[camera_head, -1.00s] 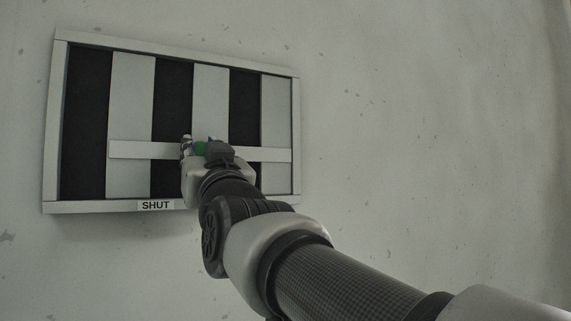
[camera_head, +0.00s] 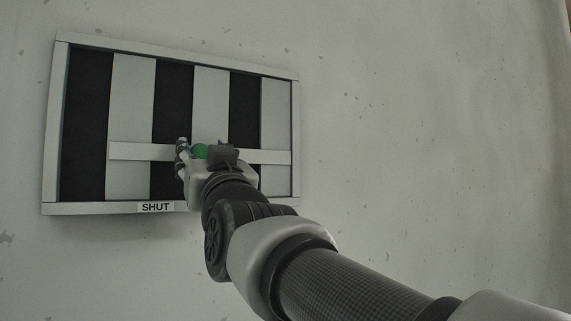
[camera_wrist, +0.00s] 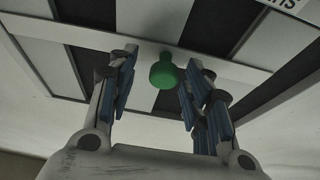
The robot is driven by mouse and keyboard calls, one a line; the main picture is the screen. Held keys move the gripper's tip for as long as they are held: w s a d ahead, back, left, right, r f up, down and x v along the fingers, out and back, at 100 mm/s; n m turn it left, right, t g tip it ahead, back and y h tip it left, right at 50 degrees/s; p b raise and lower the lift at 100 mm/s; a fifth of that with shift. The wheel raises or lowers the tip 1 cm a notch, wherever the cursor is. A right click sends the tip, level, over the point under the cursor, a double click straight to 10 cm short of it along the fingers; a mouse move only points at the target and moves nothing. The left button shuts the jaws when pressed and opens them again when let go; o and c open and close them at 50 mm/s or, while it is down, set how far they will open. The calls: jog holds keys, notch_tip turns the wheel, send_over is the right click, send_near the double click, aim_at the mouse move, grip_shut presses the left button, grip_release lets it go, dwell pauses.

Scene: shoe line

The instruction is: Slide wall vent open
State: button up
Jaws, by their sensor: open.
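The wall vent (camera_head: 172,38) is a framed panel with black gaps and pale vertical slats, joined by a pale horizontal bar (camera_head: 130,151). A label reading SHUT (camera_head: 156,207) is on its lower frame. A green knob (camera_head: 200,151) stands out from the bar; it also shows in the wrist view (camera_wrist: 163,73). My gripper (camera_head: 207,153) is in front of the vent. In the wrist view my gripper (camera_wrist: 155,75) is open, with its blue-padded fingers on either side of the knob. A gap shows between the knob and the left finger; the right finger is closer to it.
The vent is set on a pale speckled wall (camera_head: 430,130), bare to the right. My arm covers the lower right part of the vent. Part of the label also shows at the wrist view's top right.

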jog(key=v, duration=1.1)
jog(key=shift+s+d, duration=0.2)
jog(key=shift+s, duration=0.15)
jog(key=d+f+m+g+h+b, duration=0.1)
jog(key=d+f+g+h+b, duration=0.3)
jog(key=f, duration=1)
jog(key=s+d+f+m+g+h+b, duration=0.1)
jog(key=d+f+b, duration=0.5)
jog(key=f, duration=0.8)
jog(key=d+f+m+g+h+b, duration=0.1)
jog(key=d+f+g+h+b, duration=0.25)
jog(key=f, duration=1.05)
jog(key=s+d+f+m+g+h+b, duration=0.1)
jog(key=s+d+f+b, duration=0.3)
jog(key=f, duration=0.5)
jog(key=s+d+f+m+g+h+b, duration=0.1)
jog(key=s+d+f+g+b, duration=0.2)
jog(key=s+f, duration=0.4)
jog(key=s+d+f+m+g+h+b, duration=0.1)
jog(key=s+d+f+b, duration=0.3)
jog(key=f, duration=0.9)
jog(key=shift+s+d+g+b, duration=0.4)
jog(key=shift+s+d+g, duration=0.2)
jog(key=shift+s, duration=0.3)
jog(key=shift+c, duration=0.5)
